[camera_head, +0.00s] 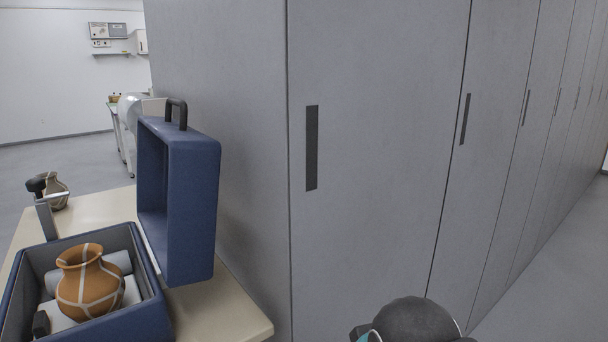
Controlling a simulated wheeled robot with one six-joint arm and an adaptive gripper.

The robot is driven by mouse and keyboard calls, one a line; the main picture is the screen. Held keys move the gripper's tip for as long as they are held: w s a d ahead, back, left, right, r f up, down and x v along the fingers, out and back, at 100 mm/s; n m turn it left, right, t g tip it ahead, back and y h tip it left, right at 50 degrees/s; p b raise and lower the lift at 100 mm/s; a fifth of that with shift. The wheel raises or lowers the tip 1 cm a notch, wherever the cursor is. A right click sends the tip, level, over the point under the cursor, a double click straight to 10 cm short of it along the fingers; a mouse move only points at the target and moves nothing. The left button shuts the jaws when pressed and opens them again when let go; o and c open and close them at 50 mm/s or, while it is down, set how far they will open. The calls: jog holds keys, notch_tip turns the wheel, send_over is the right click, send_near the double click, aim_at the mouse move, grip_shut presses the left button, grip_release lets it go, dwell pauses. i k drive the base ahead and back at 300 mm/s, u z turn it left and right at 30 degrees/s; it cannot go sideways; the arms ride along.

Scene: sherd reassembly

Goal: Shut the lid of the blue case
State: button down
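The blue case (112,329) stands on a table at the lower left, cut off by the frame's edges. Its lid (190,205) is open and stands upright on the case's right side, with a black handle (177,114) at its top. An orange-brown jar (90,282) with pale seams sits inside the case on white and grey padding. A dark rounded part of my arm (414,322) shows at the bottom, right of the table and apart from the case. My gripper's fingers are not seen.
The beige table (222,312) has bare surface at its right corner. A second jar (55,190) stands at its far left, beside a dark and metal object. Tall grey cabinets (390,130) stand close behind and to the right. Open floor (560,270) lies at the right.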

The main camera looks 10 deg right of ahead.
aim_at(177, 165)
jog(key=z, duration=0.7)
jog(key=k, duration=1.05)
jog(key=u, duration=1.45)
